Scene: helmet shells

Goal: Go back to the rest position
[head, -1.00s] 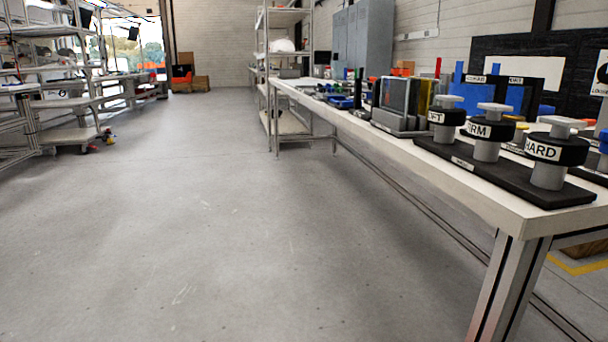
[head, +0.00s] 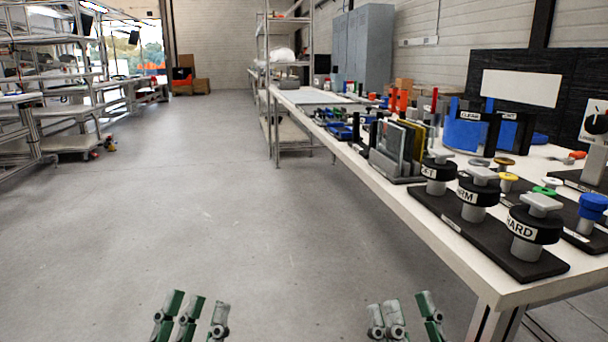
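My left gripper (head: 194,314) shows at the bottom edge of the head view, left of the middle, over bare floor. Its green and grey fingers point up and stand apart, with nothing between them. My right gripper (head: 404,317) shows at the bottom edge, right of the middle. Its fingers are also spread and empty. The two grippers are well apart and roughly level. Neither touches the table or anything on it. My wrists and arms are below the frame.
A long white table (head: 455,248) runs along the right, its near corner right of my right gripper. It carries labelled black knobs (head: 535,222), upright panels (head: 397,148) and blue holders (head: 465,130). Shelving (head: 75,95) stands far left. The grey floor (head: 210,200) between is clear.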

